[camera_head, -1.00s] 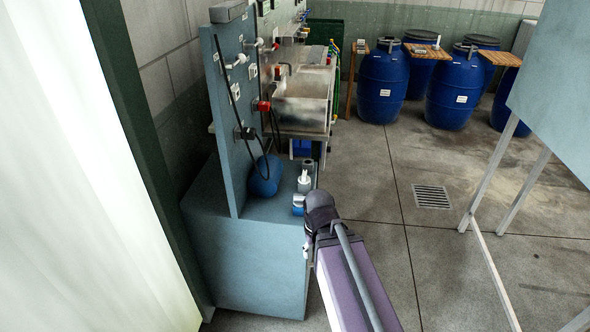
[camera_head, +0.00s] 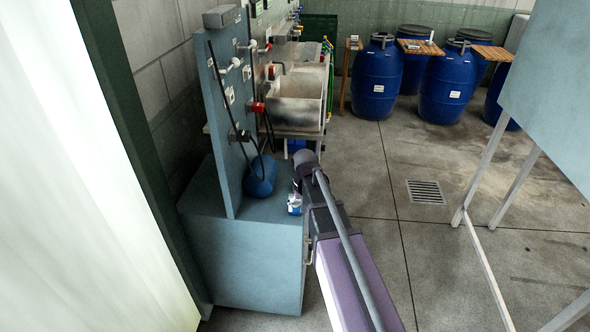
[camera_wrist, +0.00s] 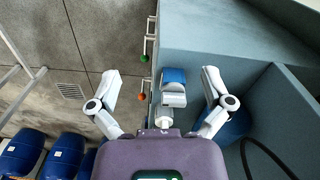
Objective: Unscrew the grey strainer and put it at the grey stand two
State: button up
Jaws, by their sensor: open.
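My gripper (camera_wrist: 161,84) is open in the wrist view, its two fingers spread wide and empty. Between and just below the fingers, a fitting with a blue band (camera_wrist: 174,76) and a grey-white body (camera_wrist: 173,98) stands near the edge of the blue-grey bench (camera_wrist: 205,30). I cannot tell for sure whether its grey part is the strainer. In the head view the blue and white fitting (camera_head: 294,204) shows at the bench's right edge, beside my arm. My arm hides the gripper there. I cannot make out grey stand two.
An upright panel (camera_head: 222,120) with valves and black hoses rises from the bench. Handles with green (camera_wrist: 144,57) and orange (camera_wrist: 141,97) knobs stick out of the bench side. A sink (camera_head: 298,100) and blue barrels (camera_head: 375,85) stand behind.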

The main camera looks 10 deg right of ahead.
notch_tip(320, 180, up, 3)
jog(key=m+p, duration=0.2)
send_over(295, 203)
jog(key=w, duration=0.1)
jog(key=shift+w+d, duration=0.1)
jog(key=shift+d, duration=0.05)
jog(key=shift+f, duration=0.15)
notch_tip(295, 203, down, 14)
jog(key=b, duration=1.3)
jog(key=shift+r, duration=0.25)
